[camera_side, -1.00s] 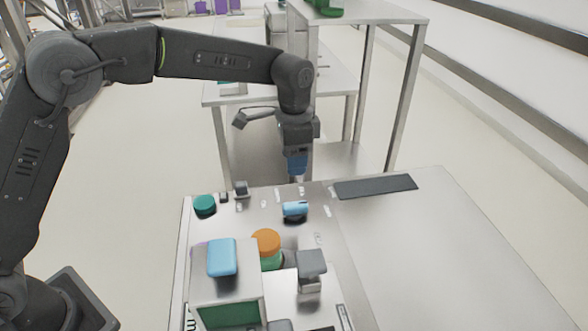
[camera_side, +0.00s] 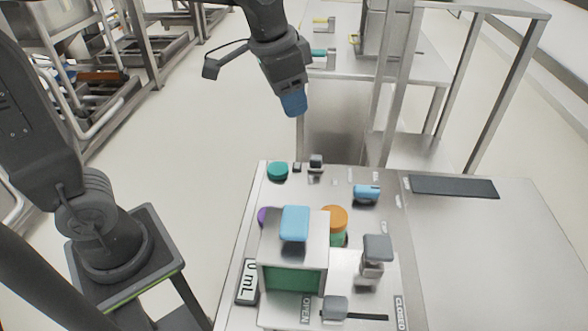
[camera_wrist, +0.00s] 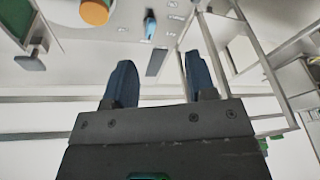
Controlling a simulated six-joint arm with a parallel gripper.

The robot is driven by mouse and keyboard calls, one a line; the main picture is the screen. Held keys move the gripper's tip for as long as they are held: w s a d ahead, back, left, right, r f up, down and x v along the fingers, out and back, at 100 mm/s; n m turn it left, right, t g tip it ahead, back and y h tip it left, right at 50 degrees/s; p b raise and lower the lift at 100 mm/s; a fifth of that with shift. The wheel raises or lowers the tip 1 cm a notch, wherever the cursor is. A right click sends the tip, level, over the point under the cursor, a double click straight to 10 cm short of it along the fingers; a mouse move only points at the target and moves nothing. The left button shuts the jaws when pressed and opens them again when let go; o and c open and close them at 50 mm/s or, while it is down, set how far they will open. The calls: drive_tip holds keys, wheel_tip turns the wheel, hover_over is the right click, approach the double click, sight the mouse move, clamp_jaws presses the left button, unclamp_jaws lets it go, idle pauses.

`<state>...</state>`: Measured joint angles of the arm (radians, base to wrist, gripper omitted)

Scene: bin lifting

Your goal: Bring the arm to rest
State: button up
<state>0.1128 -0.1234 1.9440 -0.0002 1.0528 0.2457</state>
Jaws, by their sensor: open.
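My gripper (camera_side: 293,104) hangs at the end of my arm above the floor, behind and above the far left edge of the steel table (camera_side: 455,245). Its blue fingers point down and slightly right in the side view. In the wrist view my gripper (camera_wrist: 161,82) shows two blue fingers spread apart with nothing between them. It touches nothing on the table.
On the table stand a box with a light-blue top (camera_side: 295,222), an orange-topped round part (camera_side: 335,217), a teal knob (camera_side: 278,170), a blue handle (camera_side: 367,192) and a grey block (camera_side: 378,247). A metal frame (camera_side: 492,95) stands behind. The table's right side is clear.

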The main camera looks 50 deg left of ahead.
drive_tip(key=s+a+f+n+t, duration=0.1)
drive_tip(key=s+a+n, duration=0.1)
drive_tip(key=s, duration=0.5)
drive_tip(key=s+a+f+n+t, duration=0.1)
drive_tip(key=s+a+f+n, duration=0.1)
drive_tip(key=s, duration=0.5)
drive_tip(key=shift+t, duration=0.3)
